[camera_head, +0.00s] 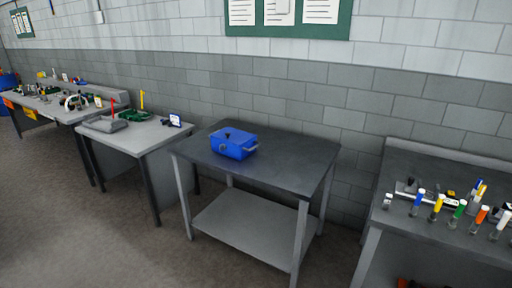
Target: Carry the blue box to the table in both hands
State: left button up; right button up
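The blue box (232,146) sits upright on the dark grey top of a table (285,155) in the middle of the view. It has a grey handle on its right side and a small dark part on its near side. It stands toward the left of the tabletop, and the table has a lower shelf. Neither of my grippers shows in this view, and nothing is seen touching the box.
A light grey workbench (150,135) with small items stands to the left, with a longer cluttered bench (65,115) beyond. At right, another bench (430,240) holds several coloured-handled tools. A brick wall runs behind. The floor (110,240) in front at left is clear.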

aim_at(140, 136)
jog(key=i+j+z, duration=0.55)
jog(key=j+z, duration=0.15)
jog(key=j, duration=0.15)
jog(key=i+j, duration=0.15)
jog(key=j, duration=0.2)
jog(key=i+j, duration=0.15)
jog(key=j, duration=0.2)
jog(key=i+j+z, duration=0.1)
jog(key=j, duration=0.2)
jog(key=i+j, duration=0.2)
jog(key=j, duration=0.15)
jog(key=i+j+z, duration=0.1)
jog(key=j, duration=0.25)
jog(key=i+j, duration=0.15)
jog(key=j, duration=0.25)
